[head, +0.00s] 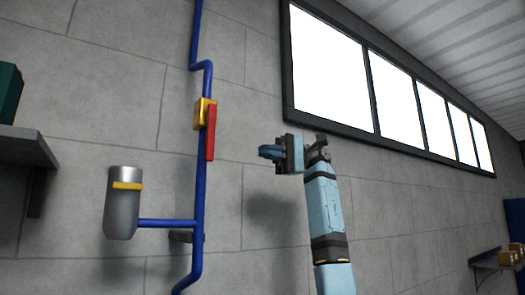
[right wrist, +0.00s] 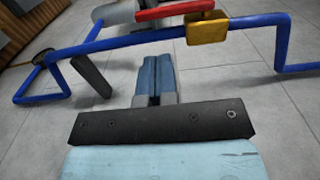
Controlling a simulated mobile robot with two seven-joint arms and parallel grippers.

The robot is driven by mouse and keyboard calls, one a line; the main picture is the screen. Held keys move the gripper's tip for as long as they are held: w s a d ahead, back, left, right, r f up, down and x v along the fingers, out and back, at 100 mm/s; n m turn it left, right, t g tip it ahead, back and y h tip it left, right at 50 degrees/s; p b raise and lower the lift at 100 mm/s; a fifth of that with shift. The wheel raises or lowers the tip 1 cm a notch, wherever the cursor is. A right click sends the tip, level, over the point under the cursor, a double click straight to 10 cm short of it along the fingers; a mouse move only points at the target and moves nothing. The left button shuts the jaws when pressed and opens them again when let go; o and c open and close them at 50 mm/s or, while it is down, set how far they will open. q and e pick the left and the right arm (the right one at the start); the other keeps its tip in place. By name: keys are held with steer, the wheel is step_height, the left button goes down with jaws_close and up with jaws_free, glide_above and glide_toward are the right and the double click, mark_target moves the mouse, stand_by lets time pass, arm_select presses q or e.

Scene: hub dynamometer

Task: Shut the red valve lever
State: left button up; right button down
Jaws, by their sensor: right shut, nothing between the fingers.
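The red valve lever (head: 211,133) hangs down along the blue vertical pipe (head: 201,180) on the wall, below and beside its yellow valve body (head: 203,113). In the right wrist view the lever (right wrist: 172,12) lies along the pipe (right wrist: 130,40), with the yellow body (right wrist: 207,28) at its end. My right gripper (head: 264,152) is to the right of the lever and a little lower in the head view, apart from it. Its fingers (right wrist: 154,75) are shut and empty, pointing toward the pipe. My left gripper is not in view.
A grey cylinder (head: 122,210) with a yellow band joins the pipe at lower left. A shelf (head: 25,147) with a green box (head: 9,94) is at far left. Windows (head: 330,70) run along the upper right. The wall between gripper and pipe is clear.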

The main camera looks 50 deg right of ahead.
mark_target(214, 143)
steer(key=p+x, duration=0.2)
steer(key=x, duration=0.8)
steer(key=shift+a, duration=0.1)
steer(key=shift+w+a, duration=0.2)
steer(key=shift+a, duration=0.35)
steer(key=shift+f, duration=0.15)
